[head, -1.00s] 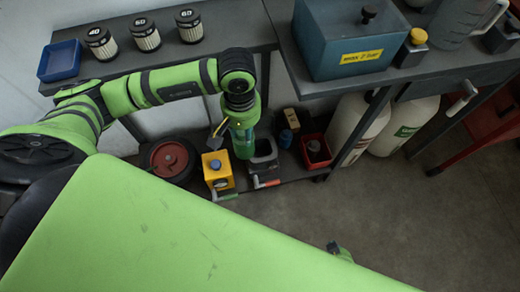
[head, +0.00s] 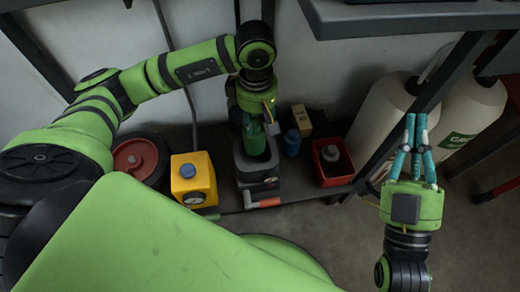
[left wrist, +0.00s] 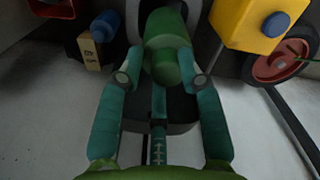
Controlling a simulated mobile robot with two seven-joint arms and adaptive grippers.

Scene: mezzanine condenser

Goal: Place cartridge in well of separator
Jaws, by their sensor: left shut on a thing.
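A green cylindrical cartridge (head: 256,146) is held upright between the fingers of my left gripper (head: 256,122). The left wrist view shows the cartridge (left wrist: 166,45) between both teal fingertips (left wrist: 160,80). The separator (head: 245,172), a dark grey housing with a lighter grey rim, stands on the low shelf directly below. The cartridge's lower end shows inside the outline of the separator's opening. Its depth in the well is hidden, and I cannot tell whether it touches the rim. My right gripper (head: 416,118) is at the right, its fingertips together and empty.
A yellow box with a blue cap (head: 193,178) stands close left of the separator, beside a red-hubbed wheel (head: 140,160). A blue bottle (head: 292,142), a cardboard box (head: 301,118) and a red bin (head: 333,162) stand right. An orange-red handle (head: 265,203) projects in front.

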